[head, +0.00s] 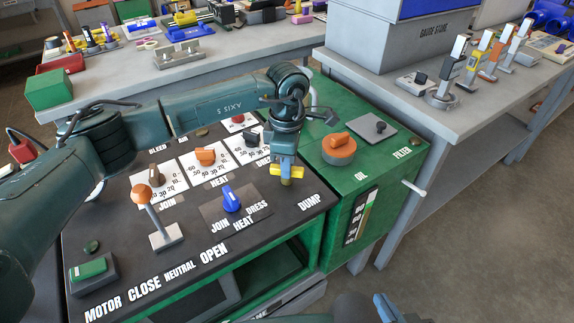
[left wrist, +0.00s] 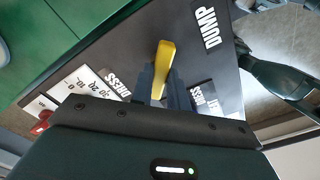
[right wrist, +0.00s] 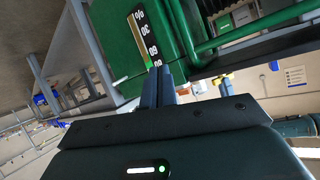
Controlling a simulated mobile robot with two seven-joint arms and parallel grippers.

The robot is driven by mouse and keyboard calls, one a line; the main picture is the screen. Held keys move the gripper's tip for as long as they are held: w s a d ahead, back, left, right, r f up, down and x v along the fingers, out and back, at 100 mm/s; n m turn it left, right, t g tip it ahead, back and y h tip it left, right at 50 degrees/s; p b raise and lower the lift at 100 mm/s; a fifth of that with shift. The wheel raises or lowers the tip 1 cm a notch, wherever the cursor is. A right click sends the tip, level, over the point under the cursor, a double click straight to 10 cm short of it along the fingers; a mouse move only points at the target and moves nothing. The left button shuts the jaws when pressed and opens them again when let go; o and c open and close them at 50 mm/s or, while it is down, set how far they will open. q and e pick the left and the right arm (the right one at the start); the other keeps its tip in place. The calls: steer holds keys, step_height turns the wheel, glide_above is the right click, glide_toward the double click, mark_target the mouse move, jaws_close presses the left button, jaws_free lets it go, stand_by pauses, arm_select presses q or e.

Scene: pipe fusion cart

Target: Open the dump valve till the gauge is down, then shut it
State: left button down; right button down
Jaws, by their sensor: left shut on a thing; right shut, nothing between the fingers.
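The yellow dump valve handle (head: 291,181) is on the cart's black panel (head: 271,257), beside the word DUMP. My left gripper (head: 284,162) comes down on it from above and is shut on it. In the left wrist view the handle (left wrist: 163,58) sticks out past the fingers. White scale cards (head: 211,160) with numbers lie behind the valve, partly hidden by my left arm; their readings are too small to tell. My right gripper (head: 385,308) is shut and empty, low in front of the cart; its fingers (right wrist: 158,86) also show in the right wrist view.
An orange-knobbed lever (head: 142,195), a blue knob (head: 231,199) and a green motor button (head: 88,270) stand on the panel. The green oil tank (head: 385,165) has a level strip (head: 359,217) on its front and a white spout at its right. Grey benches stand behind.

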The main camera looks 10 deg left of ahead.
arm_select(q)
steer(key=n, duration=0.2)
steer(key=shift+n+b, duration=0.3)
steer(key=shift+n, duration=0.1)
steer(key=n, duration=0.3)
steer(key=shift+n+b, duration=0.35)
steer(key=shift+n, duration=0.95)
arm_select(e)
steer(key=shift+d+t, duration=0.2)
steer(key=shift+t, duration=0.1)
steer(key=shift+s, duration=0.1)
arm_select(q)
steer(key=c, duration=1.4)
jaws_free()
arm_select(e)
steer(key=shift+f, duration=0.1)
arm_select(q)
steer(key=shift+o, duration=0.2)
